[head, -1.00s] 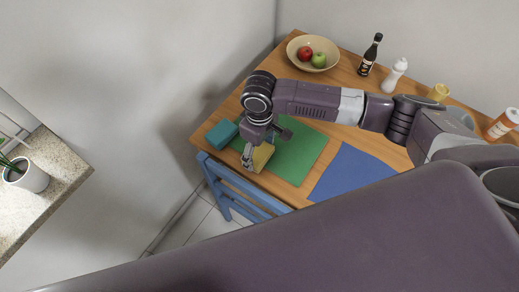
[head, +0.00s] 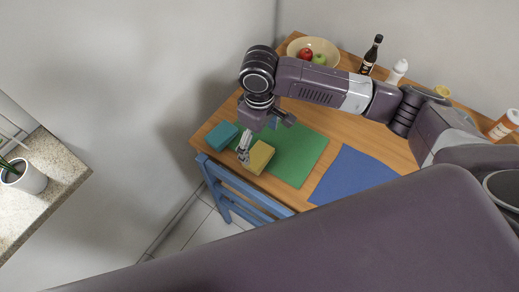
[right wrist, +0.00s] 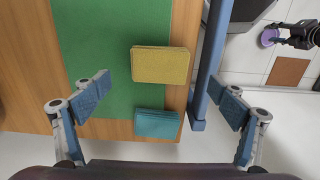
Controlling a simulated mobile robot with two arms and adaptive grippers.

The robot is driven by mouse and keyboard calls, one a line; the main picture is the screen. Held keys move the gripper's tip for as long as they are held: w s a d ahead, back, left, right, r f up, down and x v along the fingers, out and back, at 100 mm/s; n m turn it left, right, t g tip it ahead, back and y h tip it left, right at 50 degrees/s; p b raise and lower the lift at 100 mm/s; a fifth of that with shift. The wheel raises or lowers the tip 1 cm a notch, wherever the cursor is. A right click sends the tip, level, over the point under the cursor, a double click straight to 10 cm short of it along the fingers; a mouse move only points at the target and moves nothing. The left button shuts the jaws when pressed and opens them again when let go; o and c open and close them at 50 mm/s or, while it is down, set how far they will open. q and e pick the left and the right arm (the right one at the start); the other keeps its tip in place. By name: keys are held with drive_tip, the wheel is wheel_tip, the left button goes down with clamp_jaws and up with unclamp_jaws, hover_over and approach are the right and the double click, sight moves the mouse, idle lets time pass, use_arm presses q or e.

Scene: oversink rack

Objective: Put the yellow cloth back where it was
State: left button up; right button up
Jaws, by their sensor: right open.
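The yellow cloth (head: 261,157) is a folded block lying on the green mat (head: 300,155), near the table edge by the blue chair. It also shows in the right wrist view (right wrist: 160,65). A teal folded cloth (head: 221,136) lies beside it, at the mat's end. My right gripper (head: 265,137) is above the yellow cloth, open and empty. In the right wrist view its fingers (right wrist: 163,100) are spread wide, with the yellow and teal cloths below between them. My left gripper is not clearly seen.
A blue chair (head: 245,195) stands against the table edge. A blue mat (head: 350,175) lies to the right. A bowl with apples (head: 330,48), a dark bottle (head: 371,55) and a white bottle (head: 397,72) stand at the back. A counter with a plant pot (head: 28,178) is at left.

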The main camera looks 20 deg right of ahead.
sight(259, 155)
wheel_tip(259, 155, up, 6)
drive_tip(key=shift+f, duration=0.2)
idle(0.5)
